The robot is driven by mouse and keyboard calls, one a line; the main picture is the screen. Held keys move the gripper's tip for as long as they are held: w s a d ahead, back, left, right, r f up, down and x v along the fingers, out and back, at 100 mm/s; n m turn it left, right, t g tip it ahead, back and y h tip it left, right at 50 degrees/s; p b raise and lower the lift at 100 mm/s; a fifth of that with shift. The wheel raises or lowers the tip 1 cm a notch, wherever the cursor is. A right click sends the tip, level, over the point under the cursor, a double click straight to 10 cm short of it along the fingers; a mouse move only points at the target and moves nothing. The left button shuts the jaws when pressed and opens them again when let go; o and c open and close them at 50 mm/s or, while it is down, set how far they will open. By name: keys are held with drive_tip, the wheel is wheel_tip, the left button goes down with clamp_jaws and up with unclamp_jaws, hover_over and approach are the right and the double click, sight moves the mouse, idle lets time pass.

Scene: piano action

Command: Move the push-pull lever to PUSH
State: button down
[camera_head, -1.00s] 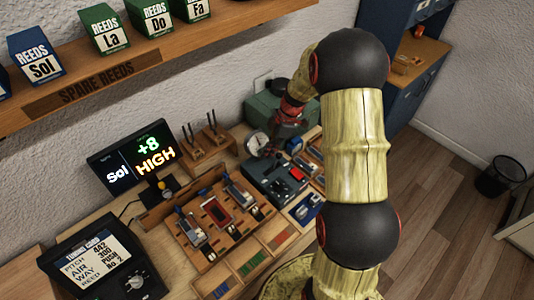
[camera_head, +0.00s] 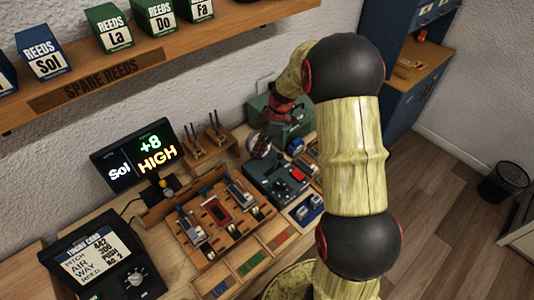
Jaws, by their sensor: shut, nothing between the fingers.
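A blue-grey tester box (camera_head: 272,182) with a red button (camera_head: 297,174) stands on the bench, left of my arm. A round gauge (camera_head: 258,147) stands at its back. I cannot clearly make out the push-pull lever or its position. My gripper (camera_head: 267,136) is small and dark in the picture, beyond the red wrist part. It is shut and empty, pointing down in front of or close to the gauge, partly covering it. I cannot tell whether it touches anything.
A screen (camera_head: 135,157) shows Sol, +8, HIGH. A wooden rack (camera_head: 215,214) holds reed parts, with coloured trays (camera_head: 250,262) in front. A green case (camera_head: 285,118) stands behind my gripper. A shelf (camera_head: 150,58) with reed boxes runs above.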

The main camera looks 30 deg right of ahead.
drive_tip(key=d+r, duration=0.6)
drive_tip(key=r, duration=0.2)
drive_tip(key=shift+s+p, duration=0.2)
drive_tip(key=shift+p, duration=0.15)
drive_tip(key=s+a+r+m+t+h+b, duration=0.1)
drive_tip(key=s+a+r+m+b, duration=0.1)
drive_tip(key=s+a+m, duration=0.3)
drive_tip(key=s+a+r+m+t+h+b, duration=0.1)
drive_tip(key=s+a+r+m, duration=0.3)
drive_tip(key=s, duration=0.8)
drive_tip(key=s+a+r+m+t+h+b, duration=0.2)
drive_tip(key=s+a+r+m+b, duration=0.1)
drive_tip(key=s+a, duration=0.5)
drive_tip(key=shift+s+a+r+m+t, duration=0.25)
drive_tip(key=shift+s+r+m, duration=0.45)
drive_tip(key=shift+m, duration=0.7)
